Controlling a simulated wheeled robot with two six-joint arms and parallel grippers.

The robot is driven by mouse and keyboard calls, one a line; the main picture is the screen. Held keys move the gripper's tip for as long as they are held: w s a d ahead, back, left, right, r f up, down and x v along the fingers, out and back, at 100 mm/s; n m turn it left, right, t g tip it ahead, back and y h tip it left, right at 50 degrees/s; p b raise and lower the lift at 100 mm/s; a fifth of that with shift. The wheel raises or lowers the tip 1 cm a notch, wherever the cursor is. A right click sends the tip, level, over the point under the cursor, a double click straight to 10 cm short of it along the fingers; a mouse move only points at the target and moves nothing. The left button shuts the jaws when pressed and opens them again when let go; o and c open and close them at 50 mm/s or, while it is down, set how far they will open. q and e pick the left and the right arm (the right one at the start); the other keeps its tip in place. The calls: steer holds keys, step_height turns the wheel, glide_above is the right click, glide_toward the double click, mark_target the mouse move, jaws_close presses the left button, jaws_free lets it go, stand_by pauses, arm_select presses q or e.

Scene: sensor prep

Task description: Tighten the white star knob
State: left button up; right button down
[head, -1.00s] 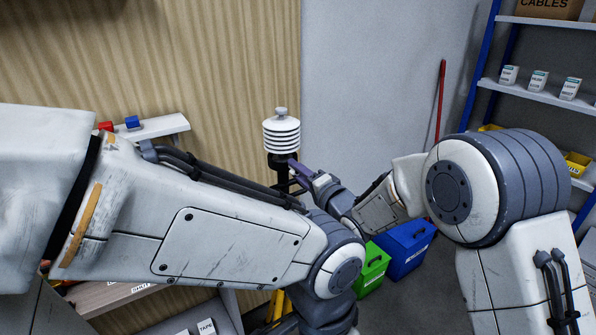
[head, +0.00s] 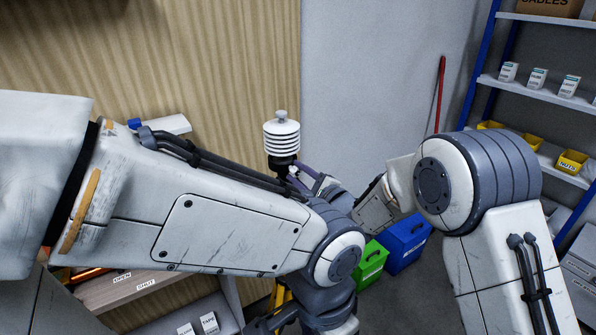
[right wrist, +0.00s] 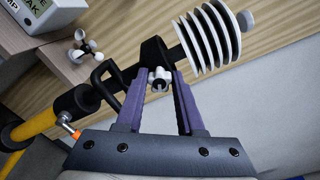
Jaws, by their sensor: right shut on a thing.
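The white star knob (right wrist: 160,78) shows in the right wrist view on the black clamp (right wrist: 154,52) below the white stacked-plate shield (right wrist: 208,38). My right gripper (right wrist: 160,86) has its two purple fingers on either side of the knob and is shut on it. In the head view the shield (head: 281,137) stands upright on its black mount, and the knob (head: 292,171) is a small white spot beside my right gripper (head: 304,174). My left arm crosses the foreground; its gripper is not clearly visible.
A yellow pole (right wrist: 32,130), a small cup-wheel sensor (right wrist: 82,46) and a grey box (right wrist: 45,12) show in the right wrist view. Green (head: 370,262) and blue (head: 404,243) bins stand on the floor behind. A shelf rack (head: 530,85) is at the right.

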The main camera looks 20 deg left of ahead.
steer(key=shift+f+m, duration=0.1)
steer(key=shift+m, duration=0.6)
steer(key=c, duration=0.5)
jaws_free()
steer(key=shift+s+d, duration=0.25)
steer(key=shift+d, duration=0.15)
steer(key=b+v, duration=0.3)
steer(key=v, duration=0.6)
steer(key=shift+s+d, duration=0.2)
